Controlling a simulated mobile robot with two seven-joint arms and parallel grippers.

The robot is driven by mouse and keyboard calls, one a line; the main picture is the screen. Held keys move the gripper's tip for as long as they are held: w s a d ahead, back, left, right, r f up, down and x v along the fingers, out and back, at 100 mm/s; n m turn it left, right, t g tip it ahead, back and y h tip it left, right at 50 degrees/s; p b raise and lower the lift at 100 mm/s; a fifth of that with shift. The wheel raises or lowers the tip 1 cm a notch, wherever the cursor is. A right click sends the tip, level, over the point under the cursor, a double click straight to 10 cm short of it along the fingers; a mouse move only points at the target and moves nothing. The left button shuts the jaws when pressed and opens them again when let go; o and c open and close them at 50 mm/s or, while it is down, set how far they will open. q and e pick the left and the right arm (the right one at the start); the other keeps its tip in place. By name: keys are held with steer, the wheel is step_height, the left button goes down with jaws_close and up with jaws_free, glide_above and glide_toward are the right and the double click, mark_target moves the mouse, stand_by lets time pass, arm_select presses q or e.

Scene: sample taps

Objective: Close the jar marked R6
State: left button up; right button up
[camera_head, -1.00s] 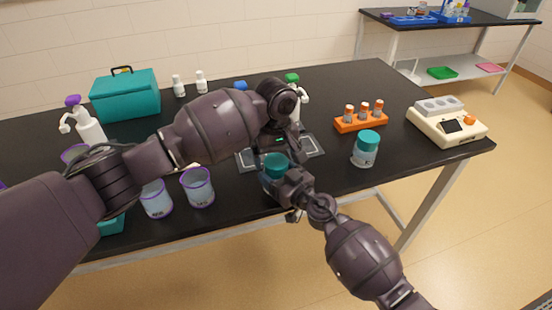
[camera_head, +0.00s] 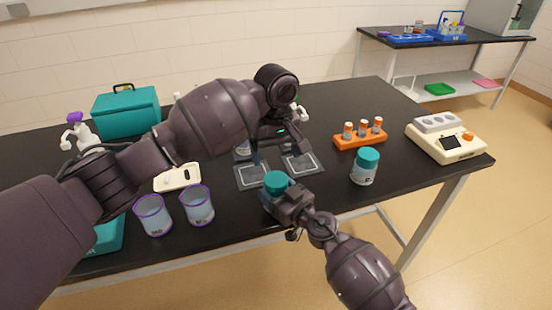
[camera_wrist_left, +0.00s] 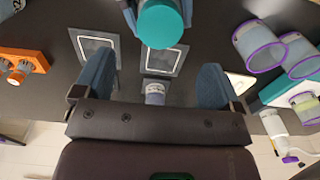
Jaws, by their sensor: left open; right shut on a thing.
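A jar with a teal lid (camera_head: 276,182) is held upright in my right gripper (camera_head: 285,200), near the table's front edge. The lid sits on the jar, but I cannot tell how tightly. It also shows from above in the left wrist view (camera_wrist_left: 160,22). My left gripper (camera_head: 274,150) is open and empty above the table, up and behind the held jar; its two blue fingers flank a gap in the left wrist view (camera_wrist_left: 155,82). A second jar with a teal lid (camera_head: 365,168) stands to the right. I cannot read R6 on either jar.
Grey square pads (camera_head: 252,177) lie behind the held jar. A small pale vial (camera_wrist_left: 155,91) shows between my left fingers. Two purple-rimmed cups (camera_head: 197,206) stand left, an orange vial rack (camera_head: 360,136) and a cream device (camera_head: 447,140) right. Table between rack and pads is clear.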

mark_target(276, 179)
arm_select(q)
steer(key=shift+f, duration=0.1)
steer(key=shift+f, duration=4)
steer(key=shift+c, duration=0.3)
steer(key=c, duration=0.9)
steer(key=o, duration=1)
steer(key=shift+r, duration=0.1)
